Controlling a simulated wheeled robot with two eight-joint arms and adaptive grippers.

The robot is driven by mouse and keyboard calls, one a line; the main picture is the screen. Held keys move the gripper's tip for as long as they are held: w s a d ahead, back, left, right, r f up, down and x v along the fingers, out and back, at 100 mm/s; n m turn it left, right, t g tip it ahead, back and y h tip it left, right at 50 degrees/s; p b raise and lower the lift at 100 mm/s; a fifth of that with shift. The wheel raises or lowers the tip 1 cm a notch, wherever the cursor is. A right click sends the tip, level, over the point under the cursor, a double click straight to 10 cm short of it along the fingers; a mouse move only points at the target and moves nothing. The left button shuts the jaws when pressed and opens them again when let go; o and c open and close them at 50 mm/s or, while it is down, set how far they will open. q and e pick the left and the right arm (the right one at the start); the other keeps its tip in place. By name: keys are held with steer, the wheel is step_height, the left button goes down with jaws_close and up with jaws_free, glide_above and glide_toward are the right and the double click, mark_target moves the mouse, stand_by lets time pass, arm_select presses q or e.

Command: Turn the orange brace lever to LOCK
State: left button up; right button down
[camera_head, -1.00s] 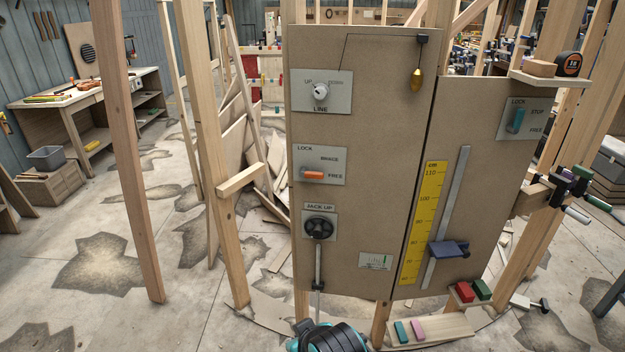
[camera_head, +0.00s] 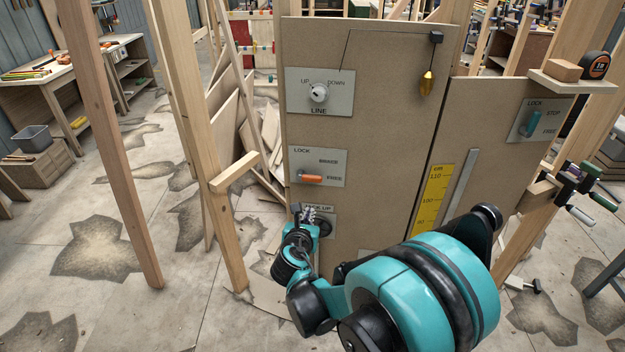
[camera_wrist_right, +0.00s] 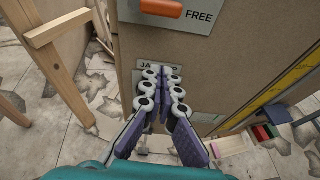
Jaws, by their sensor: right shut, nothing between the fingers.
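My right gripper (camera_head: 312,212) is shut and empty, just below the brace plate and in front of the jack-up plate. In the right wrist view the closed fingers (camera_wrist_right: 162,75) point at the panel, below the lever and apart from it. My left gripper is not in view.
Above the brace plate is the LINE plate with a white knob (camera_head: 319,92). A brass plumb bob (camera_head: 427,83) hangs at upper right. A teal lever (camera_head: 530,123) is on the right panel. A wooden post with a short ledge (camera_head: 235,172) stands left of the panel.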

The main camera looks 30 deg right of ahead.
mark_target(309, 176)
steer(key=shift+w+d+n, duration=0.1)
steer(key=shift+w+n, duration=0.1)
steer(key=shift+n, duration=0.2)
steer(key=shift+r, duration=0.1)
steer(key=w+d+b, duration=0.1)
steer(key=w+d, duration=0.1)
steer(key=w+d+b, duration=0.1)
steer(key=w+d, duration=0.1)
steer(key=w, duration=0.1)
steer(key=w+d, duration=0.2)
steer(key=shift+w+r+b, duration=0.15)
steer(key=shift+r+b, duration=0.15)
steer(key=shift+b, duration=0.1)
